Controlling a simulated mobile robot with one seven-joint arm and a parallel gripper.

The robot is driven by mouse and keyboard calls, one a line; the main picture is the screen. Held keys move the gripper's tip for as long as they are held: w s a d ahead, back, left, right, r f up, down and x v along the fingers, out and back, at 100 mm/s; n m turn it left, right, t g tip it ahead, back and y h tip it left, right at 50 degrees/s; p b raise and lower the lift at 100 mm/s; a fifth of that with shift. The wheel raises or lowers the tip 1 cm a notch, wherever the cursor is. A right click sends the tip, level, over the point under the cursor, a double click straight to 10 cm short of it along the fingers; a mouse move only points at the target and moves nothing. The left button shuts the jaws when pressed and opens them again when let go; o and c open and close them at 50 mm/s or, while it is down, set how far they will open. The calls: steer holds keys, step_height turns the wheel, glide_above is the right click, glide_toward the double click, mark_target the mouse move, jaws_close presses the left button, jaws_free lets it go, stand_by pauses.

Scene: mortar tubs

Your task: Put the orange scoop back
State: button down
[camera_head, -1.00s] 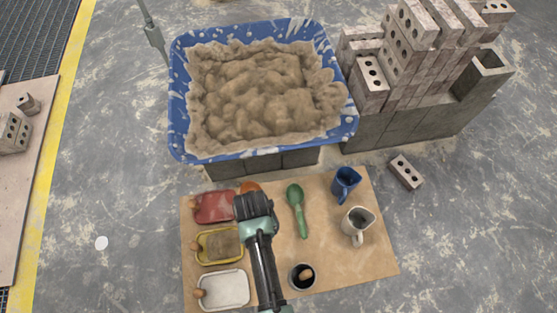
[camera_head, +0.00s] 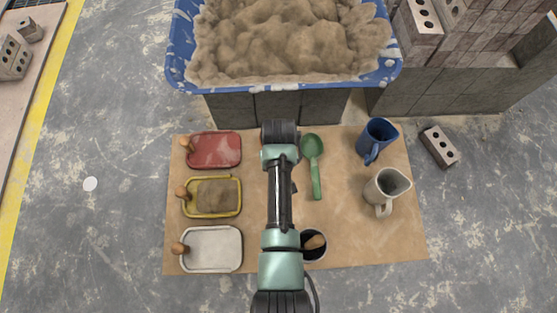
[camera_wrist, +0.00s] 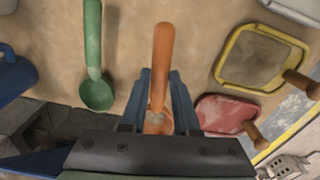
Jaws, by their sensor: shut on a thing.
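The orange scoop (camera_wrist: 162,58) shows in the wrist view, its handle pointing up the picture and its bowl partly hidden between the fingers. My gripper (camera_wrist: 158,100) is shut on it near the bowl end. In the head view my gripper (camera_head: 280,132) is over the far part of the tan board (camera_head: 340,245), between the red float and the green scoop, and hides most of the orange scoop. I cannot tell whether the scoop touches the board. The green scoop (camera_head: 314,165) lies on the board just to the right, roughly parallel to the orange one in the wrist view (camera_wrist: 93,45).
Red (camera_head: 215,150), yellow (camera_head: 220,197) and white (camera_head: 212,250) floats line the board's left side. A blue jug (camera_head: 376,138), a pale jug (camera_head: 386,188) and a dark pot (camera_head: 313,245) stand on the right. The blue mortar tub (camera_head: 180,60) is behind, beside stacked bricks.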

steer(key=shift+f, duration=0.15)
steer(key=shift+f+b, duration=1.85)
steer(key=shift+b, duration=0.45)
steer(key=shift+f, duration=0.35)
steer(key=c, duration=0.6)
jaws_free()
step_height(320, 180, up, 13)
steer(key=p, duration=0.5)
steer(key=shift+s, duration=0.1)
